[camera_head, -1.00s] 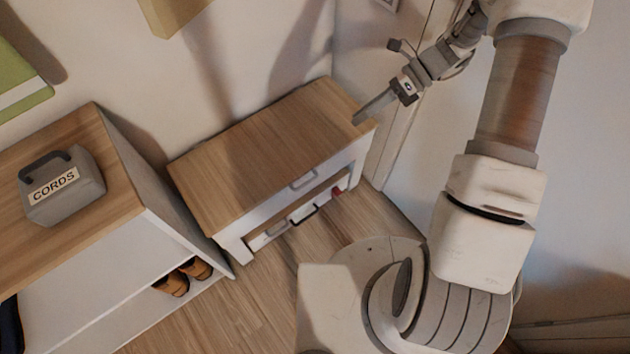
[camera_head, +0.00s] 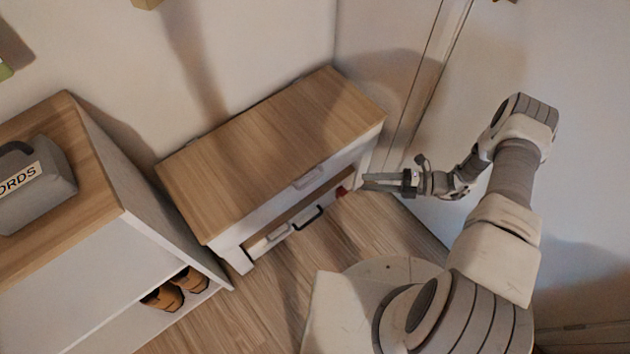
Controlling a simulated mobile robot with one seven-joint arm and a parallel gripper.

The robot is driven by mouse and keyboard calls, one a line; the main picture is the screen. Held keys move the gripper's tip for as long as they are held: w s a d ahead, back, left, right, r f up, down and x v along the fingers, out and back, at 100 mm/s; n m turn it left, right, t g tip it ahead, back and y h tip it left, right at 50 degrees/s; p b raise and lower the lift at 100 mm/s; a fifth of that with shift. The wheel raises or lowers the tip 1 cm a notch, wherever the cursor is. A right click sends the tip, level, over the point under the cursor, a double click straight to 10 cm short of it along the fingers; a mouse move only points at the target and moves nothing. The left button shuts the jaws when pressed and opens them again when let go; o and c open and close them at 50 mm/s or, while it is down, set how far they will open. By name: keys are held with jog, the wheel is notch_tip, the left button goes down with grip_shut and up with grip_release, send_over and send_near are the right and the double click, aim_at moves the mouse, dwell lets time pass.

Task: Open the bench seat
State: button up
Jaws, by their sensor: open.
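The bench (camera_head: 231,252) is a low white unit with a closed wooden seat lid (camera_head: 275,145) on top, standing in the corner. A small grey handle (camera_head: 308,178) sits at the middle of the lid's front edge. My gripper (camera_head: 366,182) is open and empty, just off the bench's right front end, its fingers pointing left. It appears apart from the lid and the handle.
Below the lid an open slot shows a dark handle (camera_head: 309,219) and a small red item (camera_head: 341,191). A shelf unit (camera_head: 92,150) on the left holds a grey box marked CORDS (camera_head: 35,190) and brown shoes (camera_head: 175,288). Floor (camera_head: 260,305) is clear in front.

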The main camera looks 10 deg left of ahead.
aim_at(313, 180)
jog(key=a, duration=0.5)
jog(key=s+a+f+b, duration=0.1)
jog(key=a, duration=0.5)
jog(key=a+f, duration=0.1)
jog(key=a, duration=0.4)
jog(key=shift+s+a+f+b, duration=0.1)
jog(key=shift+s+a+b, duration=0.2)
jog(key=shift+b, duration=0.1)
grip_shut()
jog(key=shift+d, duration=0.1)
dwell(0.4)
